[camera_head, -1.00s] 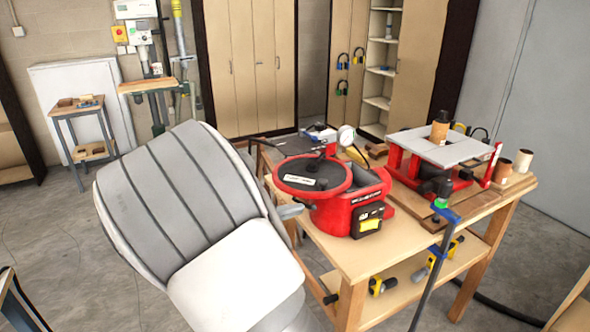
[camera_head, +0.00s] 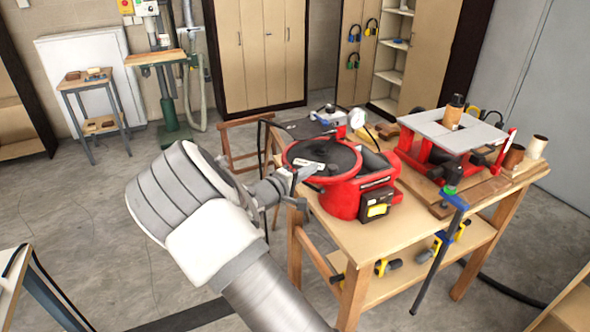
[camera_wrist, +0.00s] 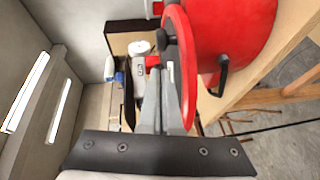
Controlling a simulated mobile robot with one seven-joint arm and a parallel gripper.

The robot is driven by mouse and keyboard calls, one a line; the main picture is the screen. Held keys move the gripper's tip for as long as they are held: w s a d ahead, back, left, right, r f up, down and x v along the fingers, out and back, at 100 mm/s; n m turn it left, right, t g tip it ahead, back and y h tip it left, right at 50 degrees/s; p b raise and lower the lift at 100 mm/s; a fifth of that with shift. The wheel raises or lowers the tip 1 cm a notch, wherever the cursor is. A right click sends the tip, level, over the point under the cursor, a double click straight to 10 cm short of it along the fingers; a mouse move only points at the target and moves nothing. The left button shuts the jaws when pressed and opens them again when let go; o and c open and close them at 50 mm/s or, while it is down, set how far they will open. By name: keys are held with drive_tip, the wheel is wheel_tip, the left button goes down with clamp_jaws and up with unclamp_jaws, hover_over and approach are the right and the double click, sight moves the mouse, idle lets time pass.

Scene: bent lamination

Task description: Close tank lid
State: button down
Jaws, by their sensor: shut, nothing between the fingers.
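The red tank (camera_head: 345,195) stands on the workbench near its left front corner. Its round lid (camera_head: 322,157), black on top with a red rim, lies roughly level over the tank. I cannot tell if it is fully seated. My gripper (camera_head: 308,172) is shut and empty at the lid's left front edge. In the wrist view the lid (camera_wrist: 183,65) shows nearly edge-on, with a dark knob, and the tank body (camera_wrist: 235,35) is to its right. My gripper's fingers (camera_wrist: 162,80) are together beside the lid's face; contact is unclear.
The wooden workbench (camera_head: 420,228) also carries a red-framed machine with a grey top (camera_head: 455,130), a round gauge (camera_head: 357,118) and brown cylinders. A blue-ended clamp (camera_head: 440,235) hangs at its front edge. The floor left of the bench is mostly open.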

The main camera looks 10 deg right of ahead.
drive_tip(key=shift+s+d+f, duration=0.1)
drive_tip(key=shift+d+f, duration=0.1)
drive_tip(key=shift+d, duration=0.95)
drive_tip(key=shift+d+f+b, duration=0.15)
drive_tip(key=shift+b, duration=0.15)
